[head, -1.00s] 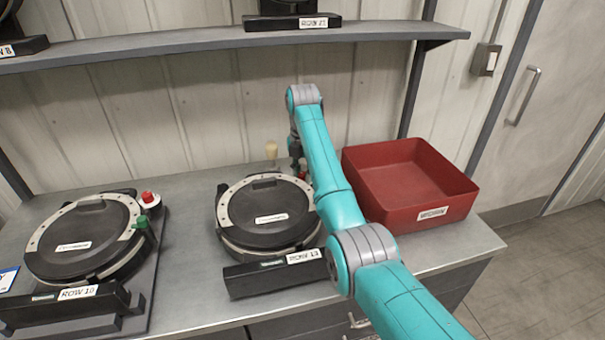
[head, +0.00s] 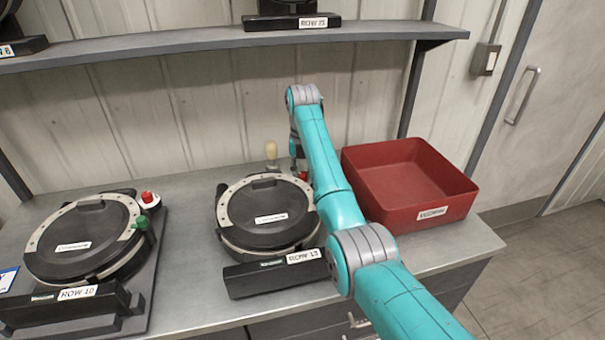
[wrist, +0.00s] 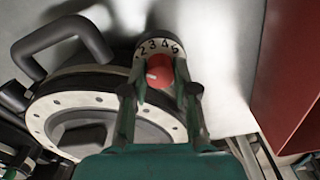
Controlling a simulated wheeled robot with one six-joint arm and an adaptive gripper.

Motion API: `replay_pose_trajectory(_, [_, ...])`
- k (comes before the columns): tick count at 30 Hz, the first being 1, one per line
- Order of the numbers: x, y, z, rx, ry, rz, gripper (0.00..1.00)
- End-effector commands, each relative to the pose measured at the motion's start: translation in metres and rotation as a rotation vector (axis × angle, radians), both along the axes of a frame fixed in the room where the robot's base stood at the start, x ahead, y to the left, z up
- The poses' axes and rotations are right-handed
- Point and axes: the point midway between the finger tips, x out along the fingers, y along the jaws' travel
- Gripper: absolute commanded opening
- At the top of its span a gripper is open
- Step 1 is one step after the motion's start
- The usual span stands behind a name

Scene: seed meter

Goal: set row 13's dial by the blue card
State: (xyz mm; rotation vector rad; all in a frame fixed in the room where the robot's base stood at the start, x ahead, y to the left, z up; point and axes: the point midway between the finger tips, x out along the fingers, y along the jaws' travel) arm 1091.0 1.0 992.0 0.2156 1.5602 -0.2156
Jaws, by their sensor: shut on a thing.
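The row 13 meter (head: 268,215) is a round black unit with a pale holed ring and a front label reading ROW 13. Its red dial knob (wrist: 160,69) sits at its back right, under a white scale (wrist: 157,46) showing 2, 3, 4 and 5. A white mark shows on the knob's lower left. My gripper (wrist: 160,92) is shut on the red knob, one finger on each side. In the head view my arm mostly hides the gripper and dial. A card with blue on it (head: 7,280) is cut off at the left edge; its writing is unreadable.
The row 10 meter (head: 85,240), with red and green knobs, stands at the left. A red bin (head: 415,215) stands close to the right of my arm. A cream-handled lever (head: 271,150) rises behind row 13. A shelf (head: 200,42) with more units runs above.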

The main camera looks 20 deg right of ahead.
Motion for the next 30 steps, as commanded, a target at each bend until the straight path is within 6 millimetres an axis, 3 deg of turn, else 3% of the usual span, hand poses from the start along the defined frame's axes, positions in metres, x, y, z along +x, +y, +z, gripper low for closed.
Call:
replay_pose_trajectory(8, [0.0,-0.0005,-0.0003,-0.001,0.0,-0.001,0.0])
replay_pose_trajectory(9, [0.0,-0.0005,-0.0003,-0.001,0.0,-0.001,0.31])
replay_pose_trajectory(12, [0.0,-0.0005,-0.0003,0.0,0.0,-0.001,0.54])
replay_pose_trajectory(23, [-0.0001,0.0001,-0.0002,0.0,0.0,-0.012,0.54])
replay_pose_trajectory(30, [0.0001,0.0003,-0.0002,0.0,0.0,-0.152,0.54])
